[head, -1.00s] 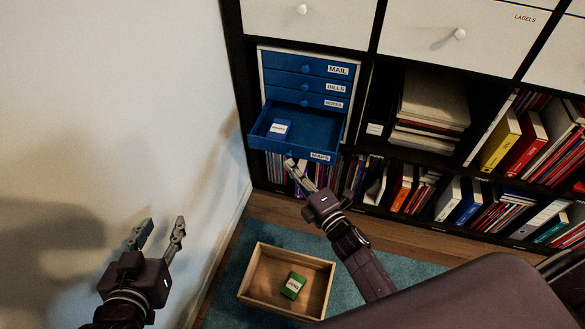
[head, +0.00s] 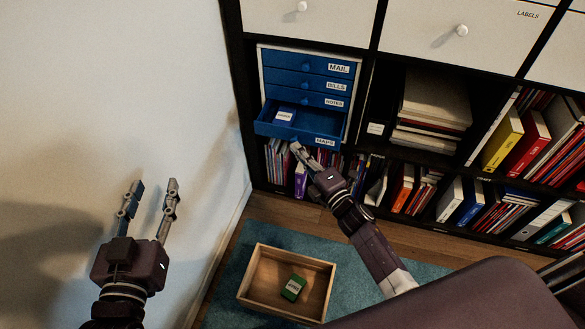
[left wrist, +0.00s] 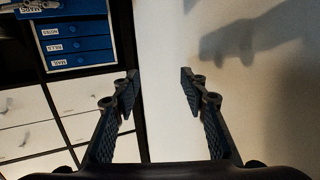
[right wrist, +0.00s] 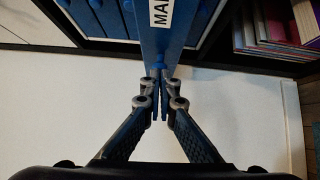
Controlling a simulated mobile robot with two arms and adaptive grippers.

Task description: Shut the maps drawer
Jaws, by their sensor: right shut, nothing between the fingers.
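The maps drawer (head: 277,129) is the lowest drawer of a blue drawer unit in the shelf. It is partly open, and a blue box with a white label (head: 285,116) lies inside it. My right gripper (head: 296,149) is shut and empty, with its fingertips at the drawer's front near the knob. In the right wrist view the shut fingertips (right wrist: 160,78) meet at the blue drawer front (right wrist: 155,45), apparently touching the knob. My left gripper (head: 153,190) is open and empty by the white wall, away from the drawer; its spread fingers (left wrist: 160,85) show in the left wrist view.
Drawers labelled mail (head: 309,66), bills and notes above are closed. A wooden box (head: 254,295) with a green labelled box (head: 293,288) stands on the blue rug. Binders, books and papers fill the shelf around the unit. The white wall is close on the left.

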